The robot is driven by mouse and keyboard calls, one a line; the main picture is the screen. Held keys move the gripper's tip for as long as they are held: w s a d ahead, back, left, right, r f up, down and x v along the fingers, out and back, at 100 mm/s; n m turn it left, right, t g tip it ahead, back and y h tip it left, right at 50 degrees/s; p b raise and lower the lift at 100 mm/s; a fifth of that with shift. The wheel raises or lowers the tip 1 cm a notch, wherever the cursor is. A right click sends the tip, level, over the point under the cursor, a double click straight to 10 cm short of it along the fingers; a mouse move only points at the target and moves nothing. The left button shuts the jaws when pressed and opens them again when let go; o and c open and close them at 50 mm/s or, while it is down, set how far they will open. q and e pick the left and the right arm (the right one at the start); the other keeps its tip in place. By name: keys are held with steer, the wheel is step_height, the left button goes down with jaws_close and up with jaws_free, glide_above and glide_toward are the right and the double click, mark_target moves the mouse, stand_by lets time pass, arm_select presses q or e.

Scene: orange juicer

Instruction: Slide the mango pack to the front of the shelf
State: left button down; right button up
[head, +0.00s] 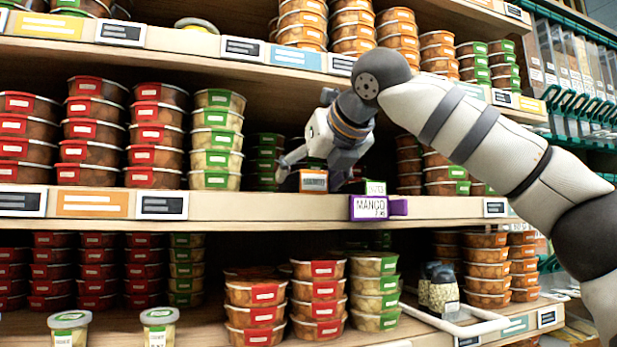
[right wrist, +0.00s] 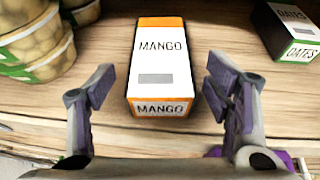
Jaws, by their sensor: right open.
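The mango pack (right wrist: 162,62) is a white and orange box lettered MANGO. It stands on the wooden middle shelf (right wrist: 100,125), set back from its front edge. It also shows in the head view (head: 314,182), partly covered by my gripper. My right gripper (right wrist: 160,85) is open, with one dark finger on each side of the pack and a visible gap on both sides. In the head view the right gripper (head: 318,172) reaches down over the pack from above. My left gripper is not in view.
Stacked tubs (right wrist: 40,45) stand close left of the pack. A dark green and white DATES box (right wrist: 292,32) stands to the right. A purple MANGO tag (head: 369,207) sits on the shelf edge. Bare shelf lies in front of the pack.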

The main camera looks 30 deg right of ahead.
steer(key=v, duration=1.1)
steer(key=shift+s+f, duration=0.15)
